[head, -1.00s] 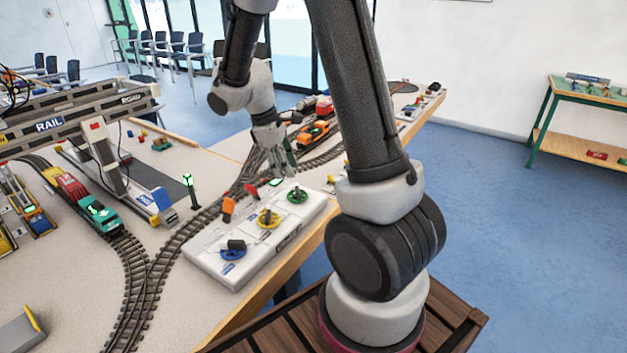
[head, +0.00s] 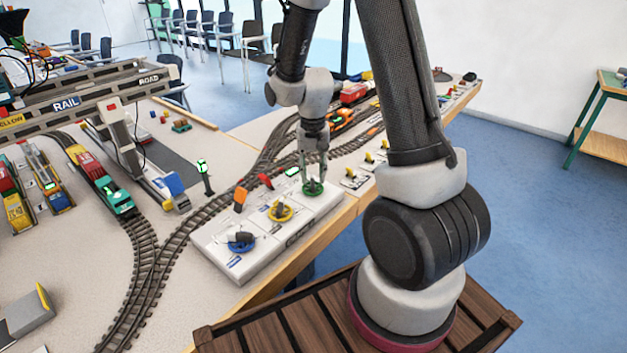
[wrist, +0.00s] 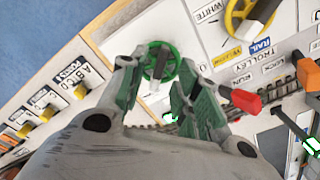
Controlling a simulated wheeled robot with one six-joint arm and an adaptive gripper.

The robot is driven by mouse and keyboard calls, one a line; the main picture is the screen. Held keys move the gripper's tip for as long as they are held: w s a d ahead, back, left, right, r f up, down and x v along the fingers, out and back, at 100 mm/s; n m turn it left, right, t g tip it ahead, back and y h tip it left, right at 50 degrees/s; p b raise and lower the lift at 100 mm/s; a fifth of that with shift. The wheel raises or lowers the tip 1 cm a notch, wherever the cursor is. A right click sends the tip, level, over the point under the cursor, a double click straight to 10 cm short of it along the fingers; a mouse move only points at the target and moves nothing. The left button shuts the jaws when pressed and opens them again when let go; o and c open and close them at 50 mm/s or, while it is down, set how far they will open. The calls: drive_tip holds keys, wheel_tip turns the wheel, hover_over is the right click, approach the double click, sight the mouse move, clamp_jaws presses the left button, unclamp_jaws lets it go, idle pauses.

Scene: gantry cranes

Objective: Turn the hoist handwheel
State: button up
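Three handwheels sit in a row on the white control panel (head: 262,243): blue (head: 241,243), yellow (head: 280,212) and green (head: 313,187). I cannot read which one is labelled hoist. My gripper (head: 313,174) points down over the green handwheel at the panel's far end. In the wrist view my gripper (wrist: 158,72) is open, with its green-padded fingers on either side of the green handwheel's dark grip bar (wrist: 159,65). The green rim (wrist: 152,45) shows beyond the fingertips. Contact between fingers and wheel cannot be told. The yellow handwheel (wrist: 240,12) is at the upper right.
An orange lever (head: 240,197) and a red lever (head: 266,181) stand on the panel behind the wheels. Yellow-knobbed point levers (head: 368,158) lie just right of the gripper. Model tracks and a signal post (head: 205,175) are behind the panel.

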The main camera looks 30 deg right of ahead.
sight(313, 181)
drive_tip(key=shift+f, duration=1.6)
clamp_jaws()
drive_tip(key=n, duration=0.4)
drive_tip(key=shift+d+n, duration=0.15)
drive_tip(key=shift+n, duration=0.25)
drive_tip(key=shift+d+n, duration=0.1)
drive_tip(key=shift+n, duration=2.2)
